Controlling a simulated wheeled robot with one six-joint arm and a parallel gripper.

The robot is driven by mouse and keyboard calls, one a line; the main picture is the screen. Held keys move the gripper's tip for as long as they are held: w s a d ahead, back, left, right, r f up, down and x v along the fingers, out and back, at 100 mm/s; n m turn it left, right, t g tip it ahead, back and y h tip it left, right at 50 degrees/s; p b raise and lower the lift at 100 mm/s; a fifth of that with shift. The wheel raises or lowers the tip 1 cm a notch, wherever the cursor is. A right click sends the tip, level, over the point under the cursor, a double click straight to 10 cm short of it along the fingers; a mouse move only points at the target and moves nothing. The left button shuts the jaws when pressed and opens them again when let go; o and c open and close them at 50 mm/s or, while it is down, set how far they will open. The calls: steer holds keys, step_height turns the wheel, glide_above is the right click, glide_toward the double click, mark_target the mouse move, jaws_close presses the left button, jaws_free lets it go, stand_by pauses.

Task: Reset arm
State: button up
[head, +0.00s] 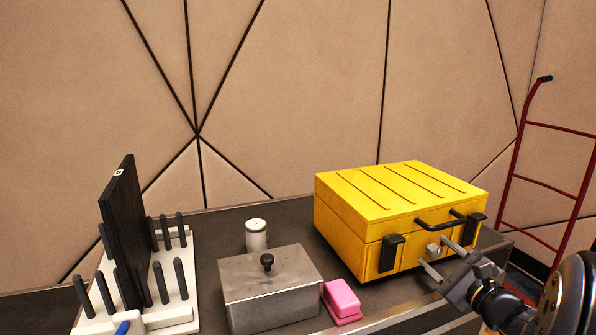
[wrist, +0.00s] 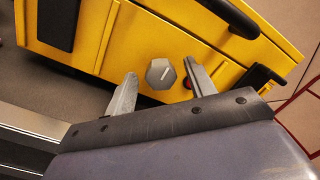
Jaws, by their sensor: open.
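My gripper (head: 444,258) is at the right in the head view, in front of the yellow case (head: 385,215). It also shows in the wrist view (wrist: 160,82), its two fingers spread apart. The gripper is open. A grey hexagonal knob (wrist: 160,73) on the case's front shows between the fingertips in the wrist view. The same knob shows small in the head view (head: 433,250). I cannot tell whether the fingers touch the case. The case lid is closed, with a black handle (head: 440,222) and black latches on its front.
A grey metal box (head: 270,295) with a black-knobbed lid, a pink block (head: 342,300) and a white canister (head: 256,236) stand left of the case. A white peg rack (head: 180,285) holds a black panel (head: 124,230) at the left. A red hand truck (head: 517,150) stands at the right.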

steer(key=shift+s, duration=0.1)
stand_by(0.3)
steer(key=p+v, duration=0.2)
steer(key=v, duration=0.8)
steer(key=b+x, duration=0.2)
steer(key=x, duration=0.8)
steer(key=shift+w+a+f, duration=0.1)
steer(key=shift+w, duration=0.1)
steer(key=shift+s+n+b, duration=0.15)
steer(key=shift+n+b, duration=0.55)
steer(key=shift+n, duration=0.5)
steer(key=n+b, duration=0.2)
steer(key=n, duration=0.4)
steer(key=shift+n, duration=0.4)
steer(key=n, duration=0.5)
steer(key=shift+d+g+y, duration=0.2)
steer(key=shift+g+y, duration=0.1)
steer(key=shift+y, duration=0.1)
steer(key=n+p, duration=0.1)
steer(key=n, duration=0.2)
steer(key=shift+p, duration=0.35)
steer(key=shift+n, duration=0.7)
